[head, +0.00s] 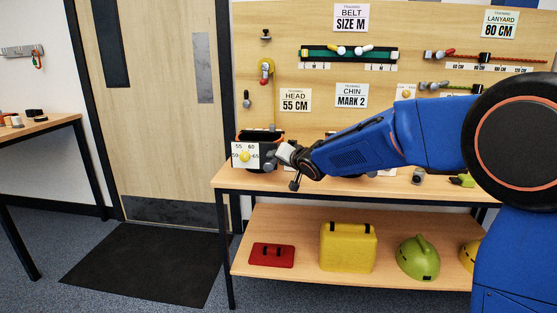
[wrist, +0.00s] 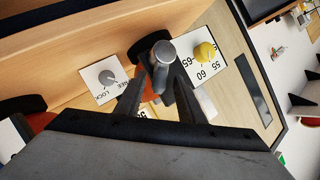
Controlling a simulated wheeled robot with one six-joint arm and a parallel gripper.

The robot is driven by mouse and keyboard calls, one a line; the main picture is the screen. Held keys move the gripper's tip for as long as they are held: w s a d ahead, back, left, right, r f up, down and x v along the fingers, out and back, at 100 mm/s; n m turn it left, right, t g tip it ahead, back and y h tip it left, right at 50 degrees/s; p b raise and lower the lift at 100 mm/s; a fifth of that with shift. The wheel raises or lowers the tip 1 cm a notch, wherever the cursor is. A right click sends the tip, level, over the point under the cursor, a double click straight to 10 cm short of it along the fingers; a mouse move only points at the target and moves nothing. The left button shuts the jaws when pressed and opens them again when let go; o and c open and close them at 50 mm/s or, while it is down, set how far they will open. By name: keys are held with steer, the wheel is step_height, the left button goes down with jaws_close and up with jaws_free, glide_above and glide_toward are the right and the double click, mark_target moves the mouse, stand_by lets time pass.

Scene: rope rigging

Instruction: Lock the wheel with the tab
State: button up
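A grey knob (wrist: 163,52) with a rounded end stands out from a dark mount in the wrist view. My gripper (wrist: 160,78) has its fingers apart, one on each side of this knob; I cannot tell whether they touch it. A small grey tab (wrist: 107,77) sits on a white plate marked LOCK, left of the fingers; its exact setting is hard to read. A yellow wheel (wrist: 204,53) on a white number dial is right of the fingers. The yellow wheel also shows in the head view (head: 245,156), just left of my gripper (head: 277,157).
The fixture stands at the left end of a wooden bench (head: 225,178) before a pegboard with signs. A yellow case (head: 348,248), a red pouch (head: 271,256) and a green helmet (head: 417,259) are on the lower shelf. Floor with a dark mat (head: 140,265) is clear at left.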

steer(key=v, duration=1.7)
steer(key=shift+s, duration=0.2)
steer(key=shift+d+f, duration=0.1)
